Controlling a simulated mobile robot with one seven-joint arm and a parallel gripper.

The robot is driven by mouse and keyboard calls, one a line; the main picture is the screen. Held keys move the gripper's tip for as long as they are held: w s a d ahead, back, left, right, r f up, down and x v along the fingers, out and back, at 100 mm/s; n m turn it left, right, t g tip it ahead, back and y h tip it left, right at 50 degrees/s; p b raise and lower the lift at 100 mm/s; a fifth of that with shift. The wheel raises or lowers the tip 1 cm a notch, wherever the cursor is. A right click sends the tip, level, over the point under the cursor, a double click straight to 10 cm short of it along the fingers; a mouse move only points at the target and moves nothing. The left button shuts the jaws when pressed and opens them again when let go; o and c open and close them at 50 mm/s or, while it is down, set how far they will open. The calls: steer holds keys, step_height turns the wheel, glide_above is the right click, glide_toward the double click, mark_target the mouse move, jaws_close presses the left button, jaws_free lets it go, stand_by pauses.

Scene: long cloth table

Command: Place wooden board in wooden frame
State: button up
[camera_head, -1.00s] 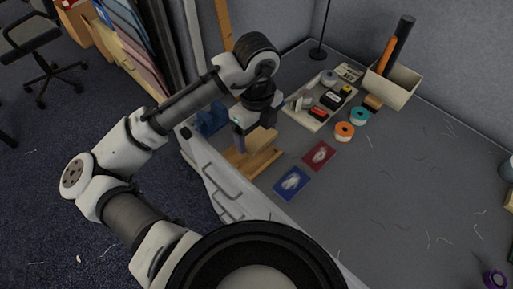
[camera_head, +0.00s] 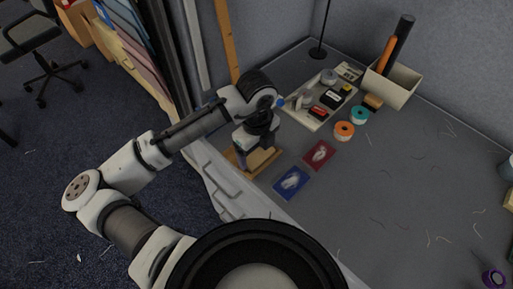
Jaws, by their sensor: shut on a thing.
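My gripper (camera_head: 248,150) points down at the near left edge of the table, shut on the wooden board (camera_head: 268,155). The board is tan and mostly hidden behind my gripper and wrist. Tan wood, which looks like the wooden frame (camera_head: 238,161), lies on the table directly below and around the fingers. Board and frame are close in colour and overlap in this view. I cannot tell whether the board is inside the frame or just above it.
A blue card (camera_head: 291,183) and a red card (camera_head: 319,155) lie right of the gripper. A tray (camera_head: 318,108) of small items, tape rolls (camera_head: 344,131) and a bin (camera_head: 396,84) stand farther back. The table's middle is mostly clear, with scattered thread scraps.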

steer(key=o, duration=0.9)
steer(key=shift+r, duration=0.1)
